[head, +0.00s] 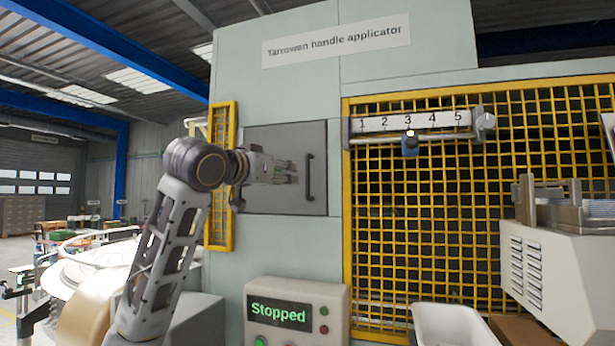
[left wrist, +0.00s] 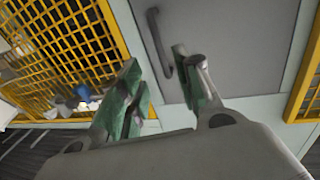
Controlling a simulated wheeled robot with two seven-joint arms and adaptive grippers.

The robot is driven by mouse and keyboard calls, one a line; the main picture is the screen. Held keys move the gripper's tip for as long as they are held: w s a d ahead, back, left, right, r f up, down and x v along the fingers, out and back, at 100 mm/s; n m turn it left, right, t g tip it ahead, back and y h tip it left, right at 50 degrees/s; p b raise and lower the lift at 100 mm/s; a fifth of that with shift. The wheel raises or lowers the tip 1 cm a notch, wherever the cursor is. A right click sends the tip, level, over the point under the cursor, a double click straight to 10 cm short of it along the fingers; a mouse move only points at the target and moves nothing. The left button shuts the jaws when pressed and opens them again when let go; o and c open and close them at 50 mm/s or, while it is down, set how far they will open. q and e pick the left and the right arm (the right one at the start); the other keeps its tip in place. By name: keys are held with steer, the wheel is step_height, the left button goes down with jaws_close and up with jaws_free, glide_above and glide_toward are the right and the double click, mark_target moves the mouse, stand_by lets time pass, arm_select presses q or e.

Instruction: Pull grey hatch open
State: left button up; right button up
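The grey hatch (head: 262,140) is a square panel in the pale green machine front and looks shut. Its dark upright bar handle (head: 309,178) is near the hatch's right edge. My left gripper (head: 295,173) is in front of the hatch, fingers pointing right, just left of the handle. In the left wrist view the gripper (left wrist: 159,62) has its two fingers spread and empty. The handle (left wrist: 157,40) shows between and beyond the fingertips there, on the hatch (left wrist: 230,45). Whether a finger touches it I cannot tell. My right gripper is not in view.
A yellow mesh guard (head: 440,220) with a numbered slider scale (head: 410,122) is right of the hatch. A narrow yellow mesh panel (head: 221,215) is left of it. Below is a control box (head: 296,312) reading "Stopped". A white bin (head: 450,325) stands lower right.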

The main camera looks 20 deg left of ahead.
mark_target(307, 193)
arm_select(q)
steer(key=p+x, duration=0.4)
steer(key=x, duration=0.8)
jaws_close()
stand_by(0.4)
